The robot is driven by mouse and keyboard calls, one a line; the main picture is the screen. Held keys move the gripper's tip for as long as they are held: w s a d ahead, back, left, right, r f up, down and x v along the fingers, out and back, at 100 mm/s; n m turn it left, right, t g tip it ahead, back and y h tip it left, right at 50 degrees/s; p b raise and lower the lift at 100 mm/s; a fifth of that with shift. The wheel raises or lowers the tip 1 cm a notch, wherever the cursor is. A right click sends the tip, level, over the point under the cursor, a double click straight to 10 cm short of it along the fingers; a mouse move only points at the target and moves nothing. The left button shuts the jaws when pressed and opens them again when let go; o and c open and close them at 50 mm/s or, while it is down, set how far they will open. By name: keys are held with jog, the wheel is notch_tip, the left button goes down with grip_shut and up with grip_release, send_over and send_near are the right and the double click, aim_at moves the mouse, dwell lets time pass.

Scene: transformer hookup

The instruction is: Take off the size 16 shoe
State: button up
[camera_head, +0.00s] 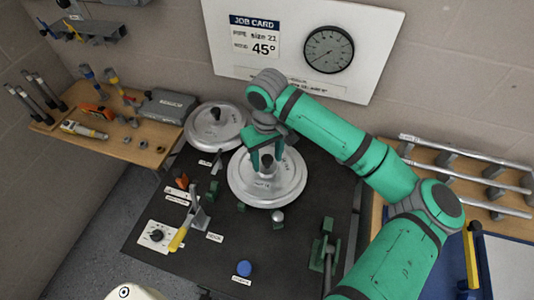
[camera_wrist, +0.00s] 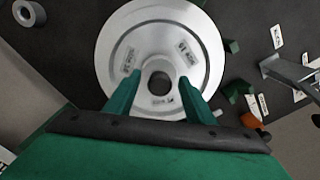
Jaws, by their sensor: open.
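A round silver shoe (camera_head: 266,190) sits flat on the dark bench top, and a short dark hub stands at its middle. In the wrist view the same shoe (camera_wrist: 125,40) fills the upper middle, with a round dark centre and small labels; one seems to read 16, but the print is upside down and blurred. My gripper (camera_head: 267,160) is above the shoe's centre, pointing down. In the wrist view my gripper (camera_wrist: 159,90) is open, with one green finger on each side of the centre. I cannot tell whether the fingers touch the hub.
A second silver disc (camera_head: 208,128) with a dark knob lies behind left. A yellow-handled lever (camera_head: 182,232), a dial box (camera_head: 156,236), a blue button (camera_head: 244,268) and a green clamp (camera_head: 324,255) stand nearer. A wooden tool table (camera_head: 130,150) is left; a pipe rack (camera_head: 465,175) is right.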

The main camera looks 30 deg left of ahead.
grip_shut()
jog(key=c, duration=1.1)
grip_release()
jog(key=shift+w, duration=0.1)
grip_shut()
jog(key=shift+r, duration=0.55)
jog(key=shift+r, duration=0.35)
jog(key=shift+w+r, duration=0.1)
jog(key=shift+r, duration=0.75)
